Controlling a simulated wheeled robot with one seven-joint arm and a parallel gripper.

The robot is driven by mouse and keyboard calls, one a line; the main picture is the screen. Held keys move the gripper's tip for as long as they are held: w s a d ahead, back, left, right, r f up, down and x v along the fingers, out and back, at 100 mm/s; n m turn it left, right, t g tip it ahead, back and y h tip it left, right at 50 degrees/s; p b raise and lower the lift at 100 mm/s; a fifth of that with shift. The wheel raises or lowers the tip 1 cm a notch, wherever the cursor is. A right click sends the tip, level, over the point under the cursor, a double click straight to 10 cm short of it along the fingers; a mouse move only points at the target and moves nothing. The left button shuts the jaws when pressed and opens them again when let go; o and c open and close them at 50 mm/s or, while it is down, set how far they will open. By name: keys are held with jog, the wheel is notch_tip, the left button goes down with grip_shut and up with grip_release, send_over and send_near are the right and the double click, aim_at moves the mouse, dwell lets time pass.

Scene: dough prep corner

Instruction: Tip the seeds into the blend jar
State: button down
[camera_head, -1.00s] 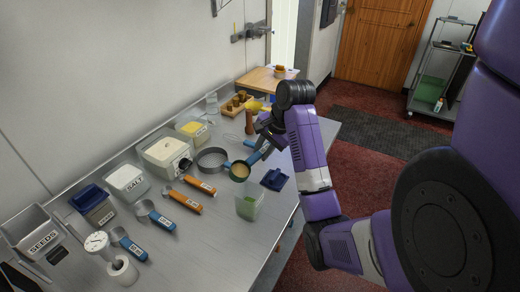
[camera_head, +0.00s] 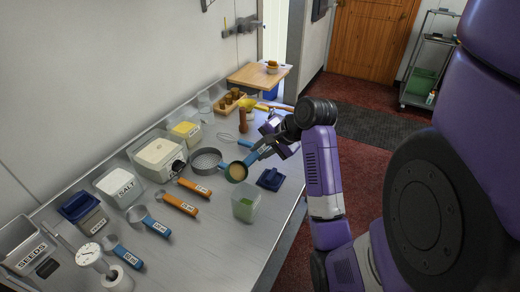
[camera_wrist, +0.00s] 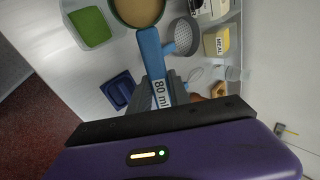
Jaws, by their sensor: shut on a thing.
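My gripper (camera_head: 262,148) is shut on the blue handle of an 80 ml scoop (camera_head: 237,173). In the wrist view the jaws (camera_wrist: 163,94) grip the handle (camera_wrist: 151,55) at its "80 ml" label. The scoop's round cup holds tan, grain-like contents (camera_wrist: 138,9) and looks about level. A translucent container with green at its bottom (camera_head: 245,206), likely the blend jar, stands on the bench just in front of the cup; it also shows in the wrist view (camera_wrist: 90,27). The bin labelled SEEDS (camera_head: 28,252) is at the far left.
A round sieve (camera_head: 206,161) lies beside the scoop, and a dark blue lid (camera_head: 270,179) lies right of the container. Orange-handled tools (camera_head: 178,205), blue-handled scoops (camera_head: 150,222), a SALT tub (camera_head: 119,187) and a white tub (camera_head: 158,158) crowd the left. The front bench strip is clear.

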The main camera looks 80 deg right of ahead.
jog(key=shift+f+t, duration=0.15)
jog(key=shift+t, duration=0.45)
jog(key=shift+b, duration=0.65)
jog(key=shift+a+t+h+b, duration=0.1)
jog(key=shift+t+h+b, duration=0.35)
jog(key=shift+b, duration=0.7)
